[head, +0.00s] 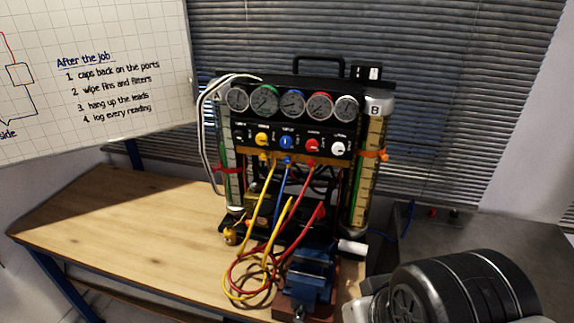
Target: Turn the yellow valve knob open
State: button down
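The yellow valve knob (262,139) sits in the row of knobs on the front of the black gauge rig (290,121), second from the left. A black knob (240,136) is to its left and a blue knob (287,142) to its right. It is too small to tell which way the yellow knob is turned. Nothing touches it, and nothing covers it in the head view. My gripper does not show in this view.
A red knob (312,145) and a white knob (338,148) continue the row, below several round gauges (293,103). Yellow, blue and red hoses (270,205) hang in front. A blue vise (305,278) stands at the front. The wooden bench (110,220) is clear at left.

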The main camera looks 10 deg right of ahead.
aim_at(261, 138)
jog(key=j+z, duration=0.7)
jog(key=j, duration=0.15)
